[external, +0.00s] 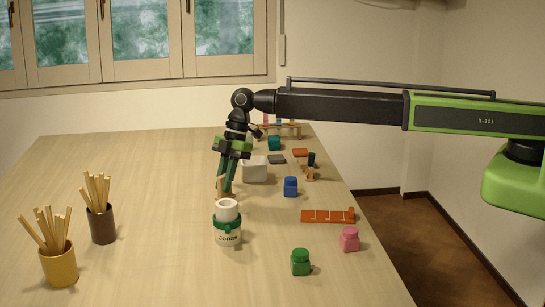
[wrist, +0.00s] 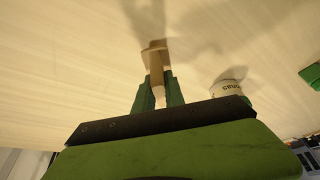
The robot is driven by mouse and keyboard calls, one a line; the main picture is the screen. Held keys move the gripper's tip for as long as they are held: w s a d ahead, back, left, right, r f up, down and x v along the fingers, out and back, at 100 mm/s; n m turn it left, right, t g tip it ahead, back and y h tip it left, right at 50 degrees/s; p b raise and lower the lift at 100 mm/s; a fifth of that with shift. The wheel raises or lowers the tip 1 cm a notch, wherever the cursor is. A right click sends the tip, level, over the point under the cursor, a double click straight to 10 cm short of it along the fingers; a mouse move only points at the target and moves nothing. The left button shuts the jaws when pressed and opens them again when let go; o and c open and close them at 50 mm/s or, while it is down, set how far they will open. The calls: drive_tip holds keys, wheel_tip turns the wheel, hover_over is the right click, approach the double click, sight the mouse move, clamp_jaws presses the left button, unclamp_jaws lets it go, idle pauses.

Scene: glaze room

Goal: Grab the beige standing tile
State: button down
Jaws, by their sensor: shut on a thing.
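My gripper (external: 225,189) reaches down to the table with its green fingers. The beige tile (external: 221,186) stands at the fingertips, just behind a white and green jar, which hides its lower part. In the wrist view, the beige tile (wrist: 155,58) is between the fingers of my gripper (wrist: 157,80), which are shut on it. The tile's top edge and face show beyond the fingertips. Whether it touches the table is hard to tell.
The jar labelled "Jonas" (external: 227,238) stands close in front of the gripper. The table's left middle is clear.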

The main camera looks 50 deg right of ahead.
wheel_tip(320, 180, up, 3)
drive_tip(key=shift+f+p, duration=0.1)
drive_tip(key=shift+p, duration=0.75)
drive_tip(key=d+r+p, duration=0.6)
drive_tip(key=d, duration=0.5)
drive_tip(key=shift+d+r, duration=0.15)
drive_tip(key=shift+d, duration=0.2)
